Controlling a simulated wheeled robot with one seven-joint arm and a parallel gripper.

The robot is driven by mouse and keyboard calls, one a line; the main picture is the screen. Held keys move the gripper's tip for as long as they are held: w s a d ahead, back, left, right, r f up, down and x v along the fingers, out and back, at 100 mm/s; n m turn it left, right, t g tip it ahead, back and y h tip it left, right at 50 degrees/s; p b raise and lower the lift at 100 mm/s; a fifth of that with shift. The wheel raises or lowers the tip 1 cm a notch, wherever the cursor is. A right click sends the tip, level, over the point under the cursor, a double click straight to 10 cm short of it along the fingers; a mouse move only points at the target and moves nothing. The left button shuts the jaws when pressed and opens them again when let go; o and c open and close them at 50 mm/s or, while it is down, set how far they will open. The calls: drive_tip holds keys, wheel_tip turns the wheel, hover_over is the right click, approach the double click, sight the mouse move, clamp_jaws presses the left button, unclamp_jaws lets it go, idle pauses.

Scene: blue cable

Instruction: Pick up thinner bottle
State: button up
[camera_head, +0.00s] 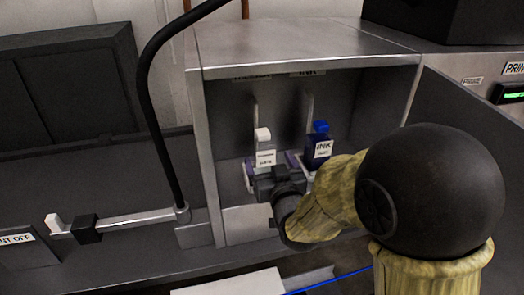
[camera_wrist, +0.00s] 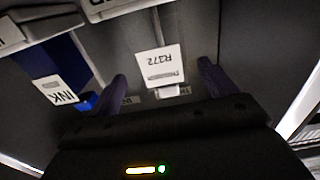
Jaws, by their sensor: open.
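The thinner bottle (camera_head: 265,146) is pale with a white cap and a white label, and it stands upright in the left part of the open cabinet. In the wrist view its white label (camera_wrist: 160,66) appears upside down. My gripper (camera_head: 271,166) is at the cabinet's opening in front of the bottle, with its fingers apart. In the wrist view the fingers of my gripper (camera_wrist: 163,75) lie on either side of the bottle, with visible gaps. Contact with the bottle cannot be made out. The bottle's lower part is hidden behind my gripper in the head view.
A dark blue ink bottle (camera_head: 317,150) with a blue cap stands to the right in the same cabinet (camera_head: 202,150). Thin upright dividers (camera_head: 309,112) rise behind the bottles. A black curved hose (camera_head: 150,100) and a metal lever (camera_head: 130,219) are outside at left.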

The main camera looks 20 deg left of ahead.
sight(267, 156)
drive_tip(key=shift+p+x, duration=0.45)
drive_tip(key=shift+x, duration=0.85)
drive_tip(key=shift+d, duration=0.1)
drive_tip(key=shift+w+a+r+p, duration=0.1)
drive_tip(key=shift+w+a+p, duration=0.3)
drive_tip(key=shift+p, duration=0.3)
drive_tip(key=p+x, duration=0.3)
drive_tip(key=shift+w+a, duration=0.2)
drive_tip(key=shift+w, duration=0.05)
drive_tip(key=shift+w+a+f, duration=0.15)
drive_tip(key=shift+w+f, duration=0.1)
drive_tip(key=shift+w, duration=0.05)
drive_tip(key=shift+s, duration=0.2)
